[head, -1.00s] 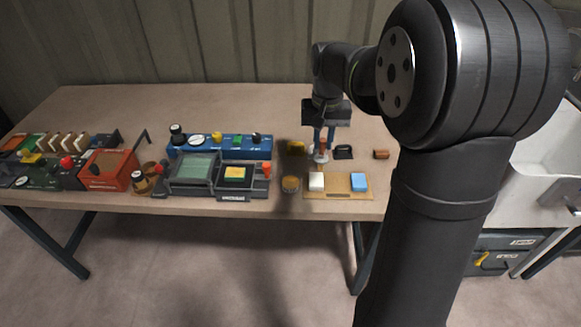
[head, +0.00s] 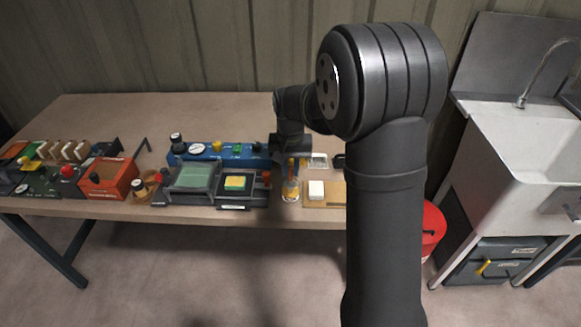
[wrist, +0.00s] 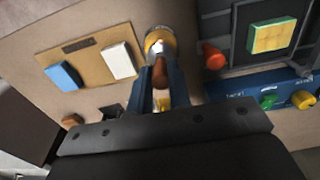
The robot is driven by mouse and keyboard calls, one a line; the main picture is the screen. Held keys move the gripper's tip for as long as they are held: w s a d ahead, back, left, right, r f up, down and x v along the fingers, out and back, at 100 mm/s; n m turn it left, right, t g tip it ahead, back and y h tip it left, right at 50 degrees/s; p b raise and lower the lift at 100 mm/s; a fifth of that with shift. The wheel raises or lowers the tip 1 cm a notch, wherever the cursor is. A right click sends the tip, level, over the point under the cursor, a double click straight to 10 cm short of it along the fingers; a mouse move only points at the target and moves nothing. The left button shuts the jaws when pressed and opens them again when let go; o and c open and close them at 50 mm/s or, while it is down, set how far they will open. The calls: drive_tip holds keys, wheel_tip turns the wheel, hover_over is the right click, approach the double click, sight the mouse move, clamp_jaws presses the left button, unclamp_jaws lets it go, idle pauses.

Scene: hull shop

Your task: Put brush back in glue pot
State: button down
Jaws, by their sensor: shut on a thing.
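My gripper (head: 292,171) is over the glue pot (head: 290,193), at the front of the bench beside the tan board. In the wrist view my gripper (wrist: 161,84) is shut on the brush, with its blue fingers on both sides of the red-brown handle (wrist: 160,74). The round pot (wrist: 159,36), with a yellowish rim, lies just beyond the fingertips. The brush's lower end lines up with the pot's mouth. I cannot tell how deep it reaches or whether it touches the pot.
The tan board (wrist: 85,45) carries a white block (wrist: 119,60) and a blue block (wrist: 63,76). On the pot's other side are a red-orange knob (wrist: 213,56) and a dark tray with a yellow-green pad (head: 238,183). A blue control panel (head: 215,150) stands behind.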

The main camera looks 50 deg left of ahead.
drive_tip(key=shift+f, duration=0.1)
drive_tip(key=c, duration=1.3)
unclamp_jaws()
drive_tip(key=shift+c, duration=0.2)
wheel_tip(320, 180, up, 12)
wheel_tip(320, 180, down, 12)
drive_tip(key=shift+r, duration=1.9)
drive_tip(key=shift+f, duration=0.1)
